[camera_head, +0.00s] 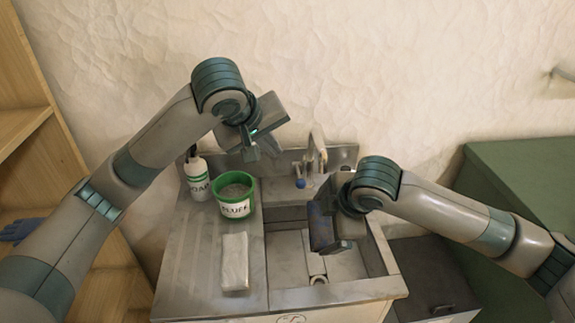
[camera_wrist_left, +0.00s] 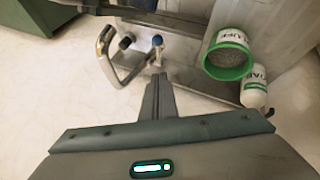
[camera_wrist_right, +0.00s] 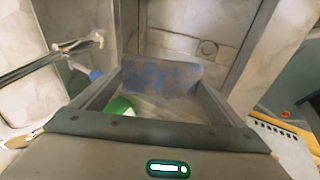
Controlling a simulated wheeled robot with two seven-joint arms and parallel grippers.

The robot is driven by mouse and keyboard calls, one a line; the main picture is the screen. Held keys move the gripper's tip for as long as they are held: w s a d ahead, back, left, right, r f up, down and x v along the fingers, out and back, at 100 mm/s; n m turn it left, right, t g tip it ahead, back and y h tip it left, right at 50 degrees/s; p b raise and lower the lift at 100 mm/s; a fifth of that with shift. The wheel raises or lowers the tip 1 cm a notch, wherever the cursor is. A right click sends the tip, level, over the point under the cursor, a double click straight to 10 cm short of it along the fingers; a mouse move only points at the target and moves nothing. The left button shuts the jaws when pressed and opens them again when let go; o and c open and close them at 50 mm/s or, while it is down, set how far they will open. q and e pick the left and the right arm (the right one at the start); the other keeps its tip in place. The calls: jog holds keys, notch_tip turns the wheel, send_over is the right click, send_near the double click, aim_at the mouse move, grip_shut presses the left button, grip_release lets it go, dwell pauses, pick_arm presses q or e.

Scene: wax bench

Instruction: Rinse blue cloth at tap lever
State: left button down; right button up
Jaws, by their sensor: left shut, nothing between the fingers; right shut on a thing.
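The blue cloth (camera_head: 322,227) hangs in my right gripper (camera_head: 328,240) over the sink basin (camera_head: 345,268). In the right wrist view the cloth (camera_wrist_right: 160,76) is stretched between the two fingers, greyish with worn blue patches. The metal tap (camera_head: 317,150) stands at the back of the sink, behind the cloth. Its blue-tipped lever (camera_head: 300,183) is left of the cloth and also shows in the left wrist view (camera_wrist_left: 157,41). My left gripper (camera_head: 250,150) is shut and empty, above and left of the tap, its fingertips pointing toward the lever in its wrist view.
A green-rimmed tub (camera_head: 235,208) labelled FLUFF and a white soap bottle (camera_head: 197,180) stand on the drainboard left of the basin. A pale block (camera_head: 235,262) lies in front of the tub. Wooden shelving (camera_head: 25,130) is at left, a green cabinet (camera_head: 520,185) at right.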

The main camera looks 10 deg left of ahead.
pick_arm(q)
send_over(297, 182)
jog(key=a, duration=0.3)
notch_tip(297, 182, down, 8)
jog(key=shift+s+d+f, duration=0.25)
jog(key=shift+d+f, duration=0.3)
jog(key=shift+f, duration=0.3)
jog(key=shift+s+d+f, duration=0.25)
jog(key=shift+d+f, duration=0.3)
jog(key=shift+f, duration=0.3)
jog(key=shift+s+d+f, duration=0.15)
jog(key=shift+f, duration=0.3)
jog(key=shift+s+d+f, duration=0.1)
jog(key=shift+f, duration=0.35)
jog(key=shift+r, duration=0.1)
